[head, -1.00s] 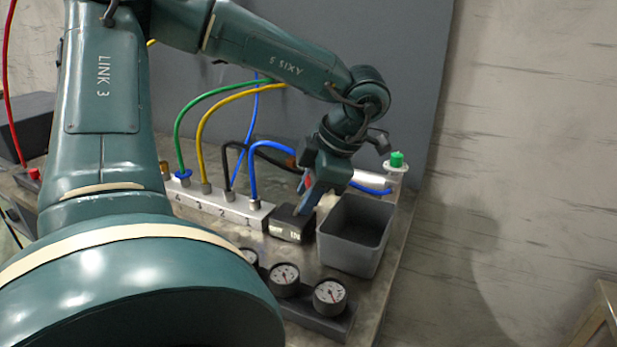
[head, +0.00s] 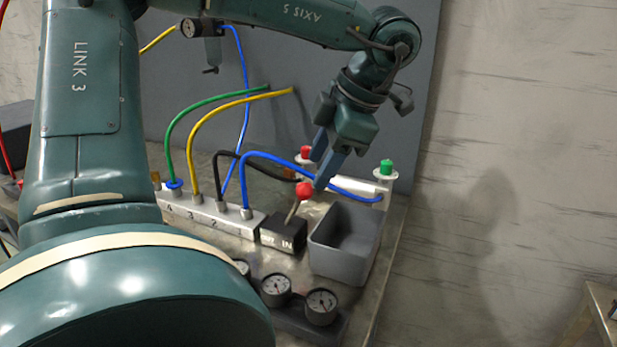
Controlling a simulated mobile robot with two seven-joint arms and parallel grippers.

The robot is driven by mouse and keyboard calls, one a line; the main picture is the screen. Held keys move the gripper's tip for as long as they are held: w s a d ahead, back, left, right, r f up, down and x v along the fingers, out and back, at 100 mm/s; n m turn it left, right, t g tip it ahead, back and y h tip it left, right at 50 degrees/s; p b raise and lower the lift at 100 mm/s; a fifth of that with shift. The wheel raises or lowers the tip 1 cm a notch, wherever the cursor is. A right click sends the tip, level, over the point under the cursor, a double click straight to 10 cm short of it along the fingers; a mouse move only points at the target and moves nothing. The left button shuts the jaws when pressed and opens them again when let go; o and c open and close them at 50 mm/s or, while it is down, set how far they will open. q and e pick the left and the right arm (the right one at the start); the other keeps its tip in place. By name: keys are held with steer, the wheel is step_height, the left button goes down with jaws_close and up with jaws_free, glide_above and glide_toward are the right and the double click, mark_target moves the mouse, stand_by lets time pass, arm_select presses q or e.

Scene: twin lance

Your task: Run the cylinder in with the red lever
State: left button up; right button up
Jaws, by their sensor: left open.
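The red lever (head: 304,189) has a red ball knob on a thin pale stem that leans up and right from a black box (head: 284,233) marked "IN". My left gripper (head: 321,168) is open with its fingers pointing down, just above and right of the knob. One fingertip overlaps the knob's edge in the picture; I cannot tell whether they touch. The pale cylinder (head: 363,184) lies behind the grey bin, partly hidden by a finger and the blue hose. My right gripper is not in view.
An open grey bin (head: 338,267) stands right of the lever box. A green-capped post (head: 386,168) and a red-capped post (head: 305,153) stand behind. Hoses rise from a numbered manifold (head: 235,222). Round gauges (head: 321,305) are in front.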

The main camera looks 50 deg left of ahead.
arm_select(q)
steer(key=shift+v, duration=1.85)
